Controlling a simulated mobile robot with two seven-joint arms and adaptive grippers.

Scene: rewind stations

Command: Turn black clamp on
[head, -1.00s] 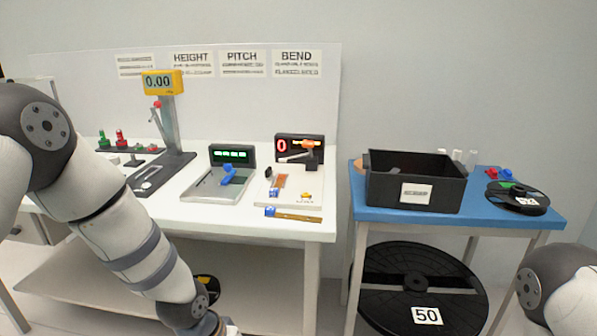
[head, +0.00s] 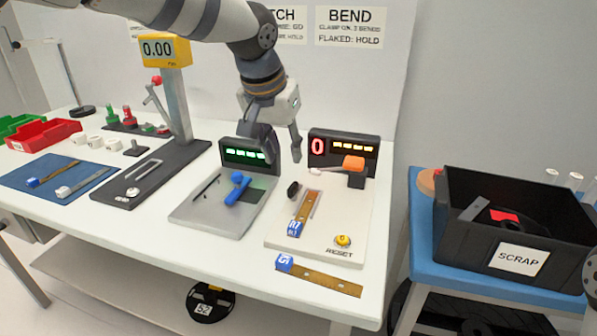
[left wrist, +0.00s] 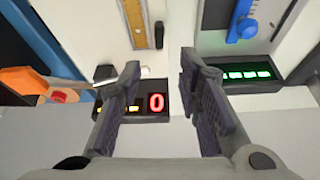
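The small black clamp (head: 293,188) sits on the white bend station plate (head: 282,237), beside the upper end of a brass strip (head: 302,214) with a blue tag. In the left wrist view the black clamp (left wrist: 145,71) shows small, just beyond the fingertips. My left gripper (head: 277,142) is open and empty. It hangs above the back of the table, behind and above the clamp, between the two displays. In the left wrist view its fingers (left wrist: 160,66) are spread apart.
An orange-handled lever (head: 353,163) stands right of the clamp, before a display (head: 343,149) reading 0. A yellow reset button (head: 343,240) is in front. The pitch station (head: 222,211) with a blue part lies left. Another brass strip (head: 320,279) lies along the front.

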